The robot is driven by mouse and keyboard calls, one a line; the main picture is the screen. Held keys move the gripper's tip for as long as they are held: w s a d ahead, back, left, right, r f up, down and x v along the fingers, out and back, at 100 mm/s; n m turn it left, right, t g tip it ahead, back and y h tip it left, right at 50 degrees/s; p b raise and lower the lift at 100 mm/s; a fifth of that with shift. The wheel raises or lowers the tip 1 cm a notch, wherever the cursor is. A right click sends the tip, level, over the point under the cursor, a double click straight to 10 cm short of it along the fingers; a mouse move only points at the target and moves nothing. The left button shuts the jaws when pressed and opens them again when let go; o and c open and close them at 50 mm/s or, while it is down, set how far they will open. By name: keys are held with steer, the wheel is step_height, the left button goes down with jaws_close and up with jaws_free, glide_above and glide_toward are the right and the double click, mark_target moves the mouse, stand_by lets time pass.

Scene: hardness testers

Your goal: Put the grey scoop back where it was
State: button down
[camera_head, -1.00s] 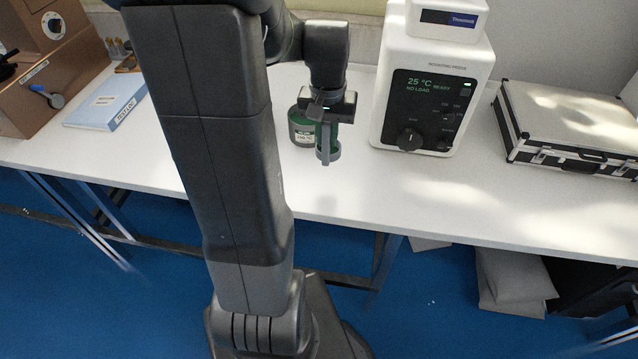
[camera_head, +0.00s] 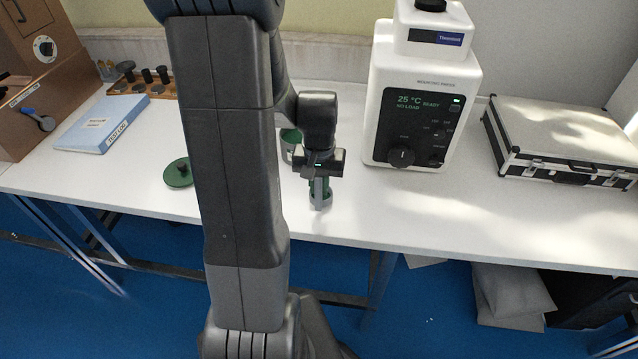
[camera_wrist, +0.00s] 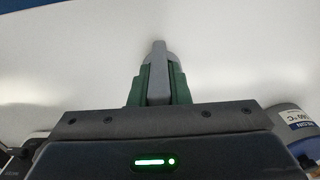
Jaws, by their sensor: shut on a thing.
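My gripper (camera_head: 320,188) is shut on the grey scoop (camera_head: 320,200), holding it by the handle over the table near its front edge. In the wrist view, the grey scoop (camera_wrist: 158,66) lies between the green-padded fingers of my gripper (camera_wrist: 158,85). In the head view the scoop's cup end points down at or just above the white table top; I cannot tell if it touches. A green jar (camera_head: 290,144) stands behind and left of my gripper, partly hidden by my arm. Its labelled side also shows in the wrist view (camera_wrist: 298,122).
A green lid (camera_head: 178,173) lies on the white table (camera_head: 450,205), left of my arm. The white mounting press (camera_head: 420,90) stands right of my gripper. A silver case (camera_head: 560,135) is further right. A blue test log (camera_head: 101,124) and wooden rack (camera_head: 150,88) are left. Front right table is clear.

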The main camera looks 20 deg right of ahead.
steer(key=shift+f, duration=0.2)
steer(key=c, duration=1.4)
jaws_free()
steer(key=shift+o, duration=0.2)
steer(key=shift+r, duration=0.1)
step_height(320, 180, up, 12)
steer(key=shift+r+p, duration=0.15)
steer(key=shift+p, duration=0.3)
